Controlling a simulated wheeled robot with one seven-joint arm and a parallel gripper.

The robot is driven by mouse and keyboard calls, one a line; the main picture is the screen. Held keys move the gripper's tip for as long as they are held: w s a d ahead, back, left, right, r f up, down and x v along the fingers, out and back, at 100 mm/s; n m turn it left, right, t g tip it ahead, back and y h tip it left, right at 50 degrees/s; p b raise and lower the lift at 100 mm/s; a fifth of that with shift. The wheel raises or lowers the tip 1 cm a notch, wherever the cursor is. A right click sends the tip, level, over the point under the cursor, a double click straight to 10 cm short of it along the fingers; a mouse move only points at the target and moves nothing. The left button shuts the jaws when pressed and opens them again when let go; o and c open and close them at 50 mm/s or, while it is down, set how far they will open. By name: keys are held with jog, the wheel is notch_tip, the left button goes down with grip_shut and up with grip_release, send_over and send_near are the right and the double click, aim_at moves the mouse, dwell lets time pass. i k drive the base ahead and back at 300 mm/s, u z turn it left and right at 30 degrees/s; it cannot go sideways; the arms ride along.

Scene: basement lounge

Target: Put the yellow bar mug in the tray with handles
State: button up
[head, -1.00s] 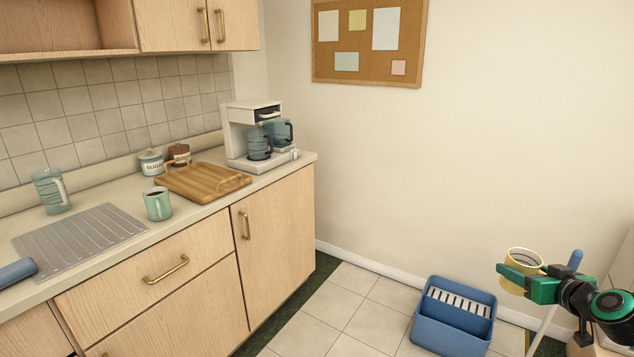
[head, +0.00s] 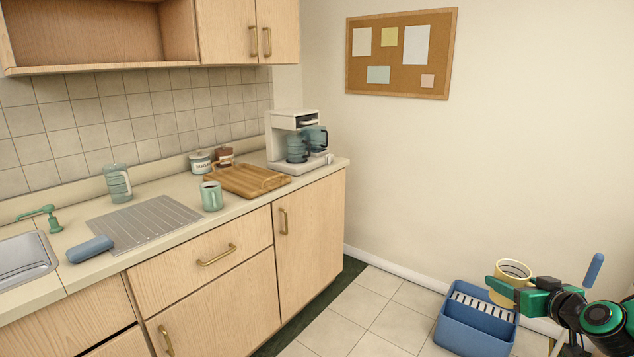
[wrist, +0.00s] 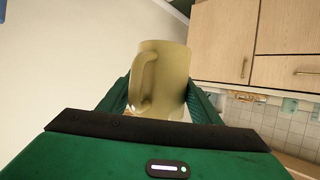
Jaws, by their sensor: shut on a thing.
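The yellow bar mug (head: 513,270) is held by my gripper (head: 508,288) at the lower right of the head view, in the air in front of the wall. In the wrist view the mug (wrist: 172,72) stands between the two green fingers (wrist: 160,98), with its handle facing the camera. My gripper is shut on it. The tray with handles (head: 240,182) is a wooden board-like tray on the counter, left of the coffee maker. It looks empty, and my gripper is well to its right and apart from it.
On the counter (head: 160,252) a teal mug (head: 211,196) stands just in front of the tray. Jars (head: 200,162) stand behind it and a coffee maker (head: 296,146) to its right. A glass pitcher (head: 117,183) and drainboard (head: 145,222) are farther left. A blue bucket (head: 475,325) sits on the floor.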

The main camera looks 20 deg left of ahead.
aim_at(256, 184)
jog(key=u, duration=1.55)
jog(key=i, duration=1)
jog(key=u, duration=0.05)
